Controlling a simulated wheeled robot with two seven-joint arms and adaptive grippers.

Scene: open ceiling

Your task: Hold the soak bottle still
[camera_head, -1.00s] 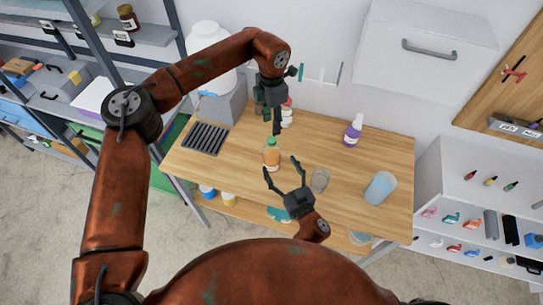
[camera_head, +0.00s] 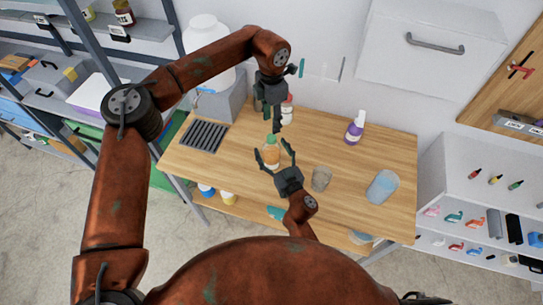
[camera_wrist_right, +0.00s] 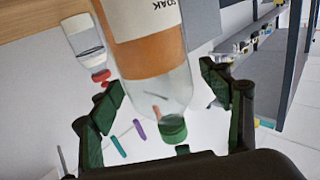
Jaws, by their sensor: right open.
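The soak bottle (camera_head: 271,148) has a green cap and an orange-and-white label and stands upright on the wooden table. My right gripper (camera_head: 274,160) is open, with a finger on either side of the bottle in the head view. In the right wrist view the bottle (camera_wrist_right: 155,55) appears upside down, with "SOAK" on its label, between the spread fingers; I see gaps at both sides near its cap. My left gripper (camera_head: 276,118) hangs pointing down, behind and above the bottle; its fingers overlap, so its opening is unclear.
A clear glass (camera_head: 321,178) stands just right of my right gripper. A pale blue cup (camera_head: 382,187) and a purple spray bottle (camera_head: 355,128) are farther right. A white bottle with a red cap (camera_head: 287,108) stands behind. A black rack (camera_head: 204,137) lies at left.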

